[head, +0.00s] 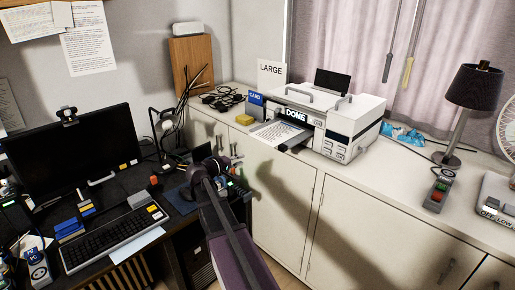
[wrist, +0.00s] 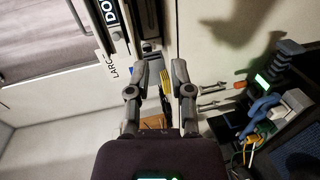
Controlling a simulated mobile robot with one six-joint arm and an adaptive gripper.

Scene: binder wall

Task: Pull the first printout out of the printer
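The white printer (head: 352,122) stands on the cabinet top, with a black "DONE" label on its front. A printed sheet (head: 275,133) lies on the output tray, sticking out of the printer's front left. My gripper (head: 222,165) is in front of the cabinet, to the left of and below the sheet, apart from it. In the wrist view my gripper (wrist: 161,68) has its two fingers spread with nothing held between them. The printer's dark front edge (wrist: 110,30) shows at the top there; I cannot make out the sheet in that view.
A blue card box (head: 256,103), a yellow block (head: 244,119) and a "LARGE" sign (head: 271,74) stand beside the printer. The desk with monitor (head: 70,150) and keyboard (head: 115,238) is at left. A lamp (head: 470,100) stands at right.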

